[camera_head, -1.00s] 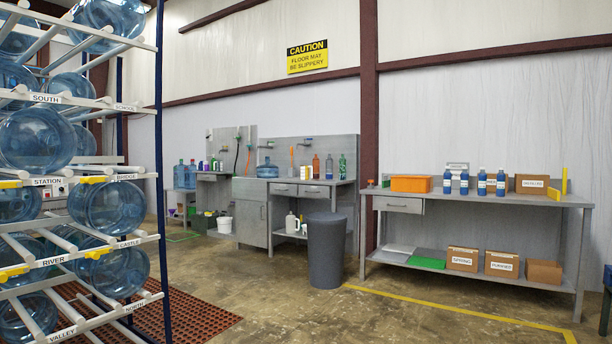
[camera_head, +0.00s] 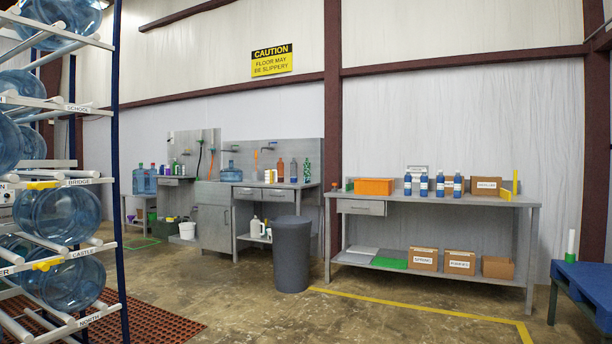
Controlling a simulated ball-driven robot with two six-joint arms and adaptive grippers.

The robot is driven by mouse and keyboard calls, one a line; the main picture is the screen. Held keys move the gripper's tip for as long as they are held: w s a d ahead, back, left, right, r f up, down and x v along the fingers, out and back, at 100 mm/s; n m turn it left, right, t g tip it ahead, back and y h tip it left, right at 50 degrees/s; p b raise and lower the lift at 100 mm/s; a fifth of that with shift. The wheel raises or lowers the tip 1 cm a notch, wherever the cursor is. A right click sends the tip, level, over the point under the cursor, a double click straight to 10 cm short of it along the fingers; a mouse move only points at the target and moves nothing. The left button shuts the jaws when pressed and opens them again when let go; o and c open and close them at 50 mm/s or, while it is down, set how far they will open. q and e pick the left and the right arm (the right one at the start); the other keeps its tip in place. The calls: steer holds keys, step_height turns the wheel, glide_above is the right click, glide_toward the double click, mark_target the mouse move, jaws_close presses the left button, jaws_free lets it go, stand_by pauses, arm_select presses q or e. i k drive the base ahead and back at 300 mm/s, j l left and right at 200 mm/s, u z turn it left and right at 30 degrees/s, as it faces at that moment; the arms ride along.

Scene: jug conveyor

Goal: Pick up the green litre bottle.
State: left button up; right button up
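A bottle that looks green (camera_head: 307,171) stands upright on the grey sink bench (camera_head: 262,185) against the far wall. It is the rightmost of three similar bottles there. An orange-brown bottle (camera_head: 280,170) and a grey one (camera_head: 294,171) stand to its left. It is small and far off, so its details are hard to tell. Neither of my grippers is in view.
A dark grey bin (camera_head: 292,254) stands before the sink bench. A rack of blue jugs (camera_head: 62,215) fills the left. A workbench (camera_head: 435,197) with boxes and blue bottles stands right of centre; a blue table (camera_head: 590,280) is at the right edge. Open concrete floor lies between.

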mark_target(307, 166)
steer(key=i+z, duration=0.2)
steer(key=i, duration=4.95)
steer(key=i+z, duration=0.1)
steer(key=i, duration=0.7)
steer(key=i+j+z, duration=0.1)
steer(key=i, duration=0.7)
steer(key=i+j, duration=0.1)
steer(key=i, duration=0.65)
steer(key=l+z, duration=0.05)
